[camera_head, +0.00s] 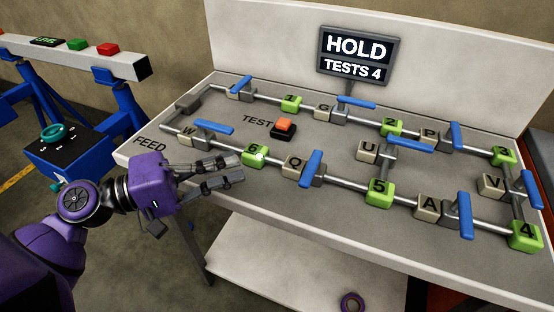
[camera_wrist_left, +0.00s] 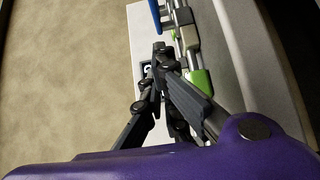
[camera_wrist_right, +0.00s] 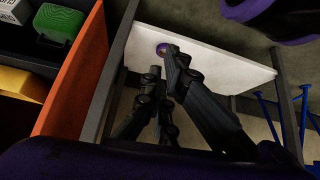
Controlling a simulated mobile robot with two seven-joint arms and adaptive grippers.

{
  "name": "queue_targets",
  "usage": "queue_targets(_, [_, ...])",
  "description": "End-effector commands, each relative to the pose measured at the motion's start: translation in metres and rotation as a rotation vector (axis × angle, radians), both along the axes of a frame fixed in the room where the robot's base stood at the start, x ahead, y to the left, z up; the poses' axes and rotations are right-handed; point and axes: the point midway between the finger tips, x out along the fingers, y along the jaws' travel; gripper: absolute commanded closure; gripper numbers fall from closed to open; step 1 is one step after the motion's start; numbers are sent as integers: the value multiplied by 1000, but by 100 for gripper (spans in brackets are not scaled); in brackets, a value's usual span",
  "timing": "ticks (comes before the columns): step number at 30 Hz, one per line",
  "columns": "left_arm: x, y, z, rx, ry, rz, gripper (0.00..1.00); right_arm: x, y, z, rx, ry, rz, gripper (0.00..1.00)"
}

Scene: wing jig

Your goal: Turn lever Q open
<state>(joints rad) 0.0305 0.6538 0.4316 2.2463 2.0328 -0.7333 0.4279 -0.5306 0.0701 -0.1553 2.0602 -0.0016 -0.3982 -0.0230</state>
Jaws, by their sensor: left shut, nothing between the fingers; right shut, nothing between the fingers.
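Lever Q is a blue handle (camera_head: 312,168) on a grey valve beside the beige block marked Q (camera_head: 292,166), on the front pipe of the jig. The handle lies across the pipe. My left gripper (camera_head: 238,168) is to the left of lever Q in the head view, near the green block 6 (camera_head: 255,155), apart from the lever. Its fingers are shut with nothing between them; they also show in the left wrist view (camera_wrist_left: 165,62). My right gripper (camera_wrist_right: 166,68) is shut and empty in the right wrist view, and out of the head view.
Lever W (camera_head: 213,127) is left of Q, lever U (camera_head: 410,145) behind it, and lever A (camera_head: 464,215) to its right. An orange TEST button (camera_head: 285,124) stands behind. A sign (camera_head: 356,57) reads HOLD, TESTS 4. A purple ring (camera_wrist_right: 163,49) lies on the lower shelf (camera_wrist_right: 215,62).

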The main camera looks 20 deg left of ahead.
Motion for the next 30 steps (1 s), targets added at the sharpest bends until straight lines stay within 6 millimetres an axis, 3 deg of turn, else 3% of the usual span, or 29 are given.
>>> queue_targets(8, [42, -45, 5, 1, -6, -3, 100, 5, -2, 14, -2, -13, -1, 100])
queue_targets(15, [41, -77, 4, 0, -3, -1, 100, 8, -4, 25, -5, -22, -4, 100])
queue_targets(30, [40, -85, 1, -1, -1, 1, 100, 2, -7, 26, -8, -16, -7, 100])
